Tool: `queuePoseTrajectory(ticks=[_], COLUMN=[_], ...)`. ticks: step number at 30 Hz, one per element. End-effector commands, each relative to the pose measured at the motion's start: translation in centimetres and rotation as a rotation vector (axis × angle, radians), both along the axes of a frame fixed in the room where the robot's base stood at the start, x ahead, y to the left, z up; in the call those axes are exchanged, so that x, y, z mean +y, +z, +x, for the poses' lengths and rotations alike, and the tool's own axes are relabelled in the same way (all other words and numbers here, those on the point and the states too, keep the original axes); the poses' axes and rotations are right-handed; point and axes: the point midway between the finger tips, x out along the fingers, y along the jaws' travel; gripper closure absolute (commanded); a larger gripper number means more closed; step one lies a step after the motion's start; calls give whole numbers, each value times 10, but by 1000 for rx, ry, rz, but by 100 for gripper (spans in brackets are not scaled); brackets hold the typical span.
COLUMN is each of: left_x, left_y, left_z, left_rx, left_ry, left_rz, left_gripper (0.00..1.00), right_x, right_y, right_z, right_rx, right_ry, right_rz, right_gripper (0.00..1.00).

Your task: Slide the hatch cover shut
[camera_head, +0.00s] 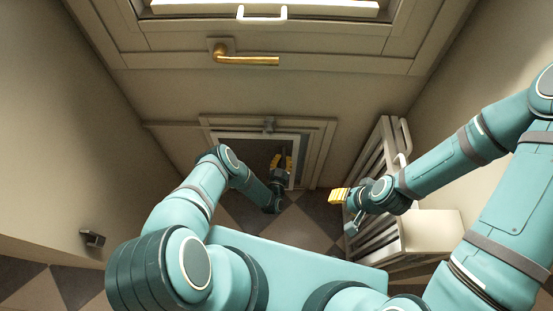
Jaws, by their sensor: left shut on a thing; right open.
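The hatch (207,124) is a small pale frame low in the door ahead. The hatch cover (250,152) appears to be the dark brown panel inside it, with a light rim. My arm hides its lower left part. My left gripper (283,160) is in front of the panel's right side, with dark and yellow fingers pointing up. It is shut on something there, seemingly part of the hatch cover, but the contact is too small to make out. My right gripper (339,196) is open and empty, right of the hatch, with its yellow fingers pointing left.
A brass handle (250,60) and a window with a white pull (262,14) are higher on the door. A pale slatted rack (385,150) stands close to my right arm. A small grey fitting (92,238) is on the left wall. Checkered floor (300,222) shows below the hatch.

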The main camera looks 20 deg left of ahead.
Motion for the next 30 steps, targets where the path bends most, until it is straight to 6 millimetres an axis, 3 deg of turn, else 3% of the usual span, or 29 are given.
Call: queuePoseTrajectory(ticks=[11,12,14,25,30], left_x=[-4,-4,-3,-2,-2], left_y=[-2,-2,-1,1,16], left_z=[-2,-2,-1,0,1], left_rx=[6,6,5,2,2], left_ry=[-4,-4,-4,-2,-3], left_rz=[-2,-2,-2,-1,-1], left_gripper=[100,75,57,57,57], right_x=[0,0,0,0,0], right_y=[0,0,0,0,0], right_z=[0,0,0,0,0], right_rx=[-1,-1,-1,0,0], right_ry=[0,0,0,0,0], right_rz=[0,0,0,0,0], right_gripper=[53,53,53,53,53])
